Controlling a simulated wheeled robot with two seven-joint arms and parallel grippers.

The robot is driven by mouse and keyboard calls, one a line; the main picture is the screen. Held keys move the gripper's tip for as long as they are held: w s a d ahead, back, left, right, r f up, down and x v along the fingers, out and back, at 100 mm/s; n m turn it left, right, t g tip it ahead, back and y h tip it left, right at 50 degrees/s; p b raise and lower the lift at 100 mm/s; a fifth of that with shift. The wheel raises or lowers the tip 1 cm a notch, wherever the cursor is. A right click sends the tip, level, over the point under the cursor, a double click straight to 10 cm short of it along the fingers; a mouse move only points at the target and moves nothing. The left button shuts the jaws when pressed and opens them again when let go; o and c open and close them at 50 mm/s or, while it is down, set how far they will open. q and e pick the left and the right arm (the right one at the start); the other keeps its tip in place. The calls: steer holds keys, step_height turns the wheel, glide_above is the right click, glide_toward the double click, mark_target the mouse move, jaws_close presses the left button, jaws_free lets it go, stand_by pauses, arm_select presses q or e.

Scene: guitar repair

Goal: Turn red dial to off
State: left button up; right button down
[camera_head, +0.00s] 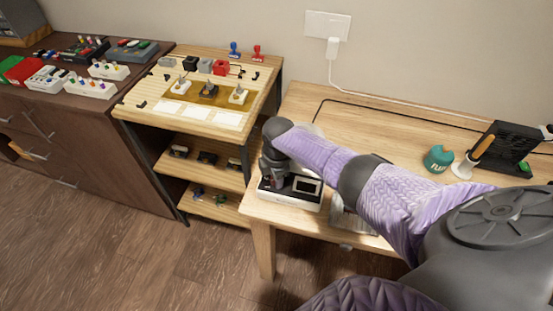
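My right arm, in a purple sleeve, reaches in from the right over the table. My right gripper (275,178) points down at the left part of the station's front, beside the screen. The red dial cannot be made out; the gripper covers that part of the station. The fingers are too small and dark to tell whether they are open, shut or touching anything. My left gripper is not in view.
A wooden shelf unit (140,103) with small parts stands left. A white cable (400,98) runs along the table's back.

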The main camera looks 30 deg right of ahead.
steer(key=shift+c, duration=1.5)
jaws_free()
steer(key=shift+r, duration=0.1)
step_height(320, 180, up, 10)
steer(key=p, duration=0.5)
steer(key=shift+s, duration=0.3)
steer(key=shift+a, duration=0.1)
